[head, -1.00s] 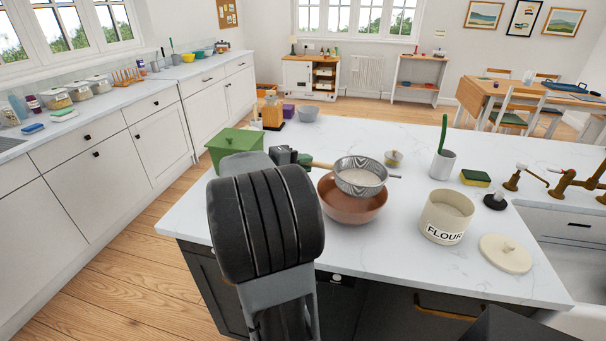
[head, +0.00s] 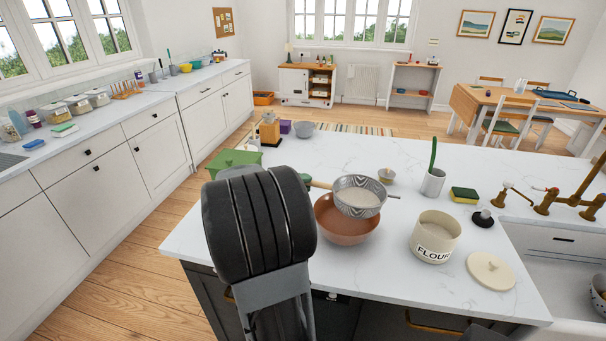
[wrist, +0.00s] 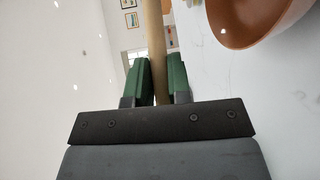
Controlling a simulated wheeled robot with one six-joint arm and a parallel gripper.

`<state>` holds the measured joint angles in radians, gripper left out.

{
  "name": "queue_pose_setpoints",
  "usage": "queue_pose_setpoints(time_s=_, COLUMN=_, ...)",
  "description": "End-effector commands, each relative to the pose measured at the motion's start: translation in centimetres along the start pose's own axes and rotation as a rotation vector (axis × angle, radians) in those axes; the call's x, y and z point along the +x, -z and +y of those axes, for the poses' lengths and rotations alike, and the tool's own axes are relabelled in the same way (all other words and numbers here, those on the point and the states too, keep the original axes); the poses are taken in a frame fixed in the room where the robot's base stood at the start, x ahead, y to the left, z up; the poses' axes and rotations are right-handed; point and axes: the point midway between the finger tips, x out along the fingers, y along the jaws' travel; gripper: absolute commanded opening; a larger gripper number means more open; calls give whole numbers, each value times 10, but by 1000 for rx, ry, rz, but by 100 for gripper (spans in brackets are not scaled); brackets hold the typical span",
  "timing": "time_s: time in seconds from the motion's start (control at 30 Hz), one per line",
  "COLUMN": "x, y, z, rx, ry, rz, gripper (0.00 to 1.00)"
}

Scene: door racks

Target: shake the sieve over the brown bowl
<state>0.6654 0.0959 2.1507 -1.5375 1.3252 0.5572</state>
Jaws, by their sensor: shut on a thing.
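The sieve (head: 359,198) is a metal mesh bowl with white flour in it. It is held above the brown bowl (head: 335,224), over its right part, and hides some of its opening. My gripper (wrist: 158,82) is shut on the sieve's wooden handle (wrist: 156,40), with a green finger on each side of it. In the head view my arm hides most of the gripper. The brown bowl stands on the white counter and also shows in the wrist view (wrist: 255,22), right of the handle.
A flour canister (head: 435,240) stands right of the bowl, with its lid (head: 491,271) beside it. A green box (head: 232,161) stands behind my arm. A small pot (head: 386,176), a utensil holder (head: 433,183) and a sponge (head: 464,195) stand further back.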

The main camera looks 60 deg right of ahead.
Motion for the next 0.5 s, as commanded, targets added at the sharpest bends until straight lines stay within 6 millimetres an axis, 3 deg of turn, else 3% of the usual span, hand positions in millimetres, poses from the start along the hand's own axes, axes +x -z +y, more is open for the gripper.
queue_pose_setpoints(time_s=0.03, x=4, y=8, z=8, rx=-9, ry=-1, rz=-2, gripper=0)
queue_pose_setpoints(time_s=0.4, x=31, y=57, z=-15, rx=-16, ry=-13, rz=28, gripper=0)
queue_pose_setpoints(time_s=0.5, x=31, y=64, z=-12, rx=-16, ry=-18, rz=40, gripper=0)
